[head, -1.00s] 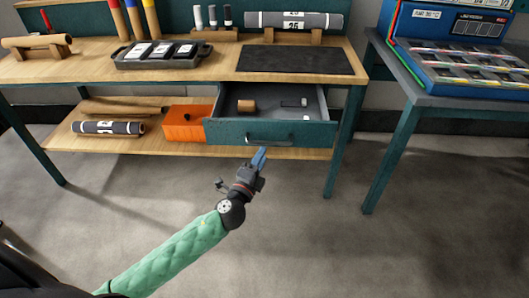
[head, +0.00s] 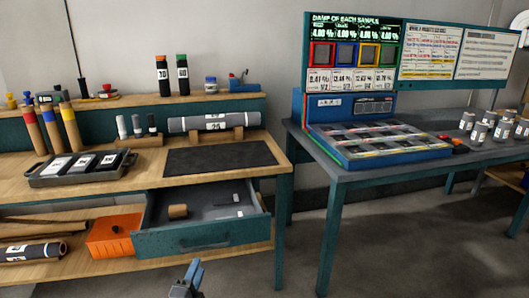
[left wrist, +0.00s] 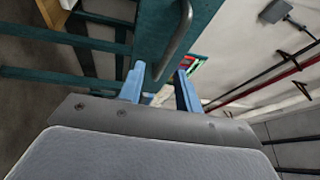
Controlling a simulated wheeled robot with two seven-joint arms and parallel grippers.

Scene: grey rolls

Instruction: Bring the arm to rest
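My left gripper (head: 191,268) shows at the bottom edge of the head view, in front of the pulled-out drawer (head: 200,240). Its arm is cut off below the picture. In the left wrist view its two blue fingers (left wrist: 159,72) stand apart with nothing between them, so it is open. The drawer's handle (left wrist: 173,42) is just beyond the fingertips there; whether a fingertip touches it I cannot tell. My right gripper is in neither view.
The open drawer holds a brown roll (head: 178,211) and small grey pieces. An orange box (head: 112,236) sits left of it on the lower shelf. The bench top carries a dark mat (head: 220,160) and a black tray (head: 80,170). A second table (head: 365,174) stands right.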

